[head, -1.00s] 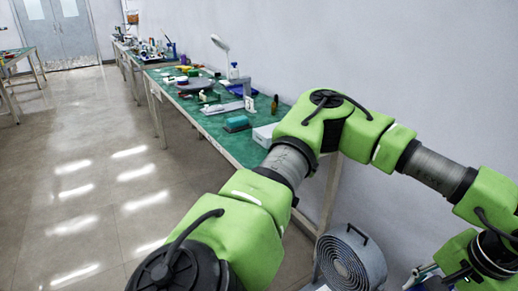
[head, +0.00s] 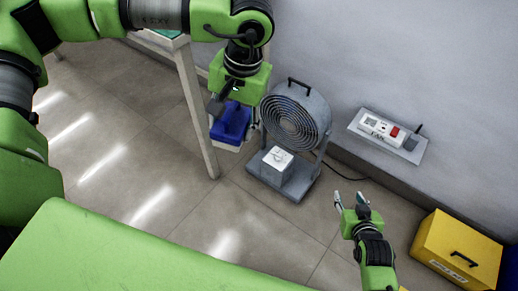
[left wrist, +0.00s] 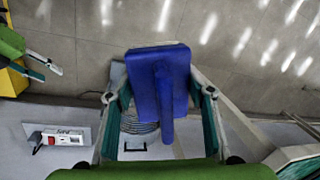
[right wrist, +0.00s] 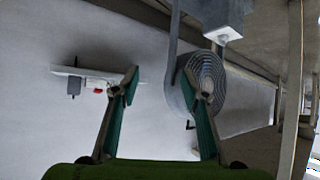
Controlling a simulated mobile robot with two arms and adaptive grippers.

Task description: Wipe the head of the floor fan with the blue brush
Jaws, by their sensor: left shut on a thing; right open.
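The grey floor fan (head: 293,118) stands on the floor by the wall, with a round grille head and a top handle. My left gripper (head: 222,98) is shut on the blue brush (head: 233,124) to the left of the fan head, apart from it in the head view. In the left wrist view the blue brush (left wrist: 158,85) fills the middle and hides most of the fan grille (left wrist: 138,124). My right gripper (head: 350,198) is open and empty, low to the right of the fan. The fan head also shows in the right wrist view (right wrist: 207,75).
A white-topped box (head: 278,158) sits on the fan's base. A wall panel marked FAN with a red switch (head: 386,134) is at the right. A yellow box (head: 457,250) stands on the floor at far right. A table leg (head: 196,110) rises left of the brush.

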